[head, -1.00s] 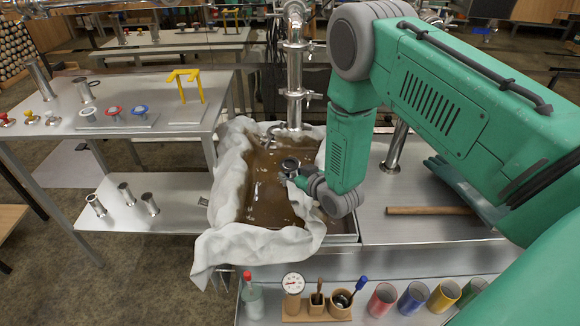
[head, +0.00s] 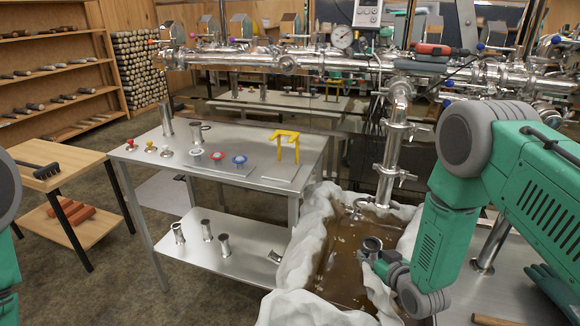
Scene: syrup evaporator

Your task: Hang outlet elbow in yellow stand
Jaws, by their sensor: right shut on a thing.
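The yellow stand (head: 285,137) stands upright on its base plate at the right end of the steel table, with its arms at the top and nothing hanging on it. My right gripper (head: 374,257) is shut on a short metal pipe piece with a round open end, which I take to be the outlet elbow (head: 372,243). It is over the brown syrup pan, to the right of and nearer than the stand. The fingers hide part of the elbow. My left gripper is out of view; only part of my left arm shows at the left edge.
The steel table (head: 240,170) also carries red, yellow and blue valve parts and metal pipe pieces. Its lower shelf (head: 255,238) holds more pipe pieces. The pan (head: 345,270) has a white cloth (head: 305,255) over its rim. A vertical steel pipe (head: 392,150) rises behind the gripper.

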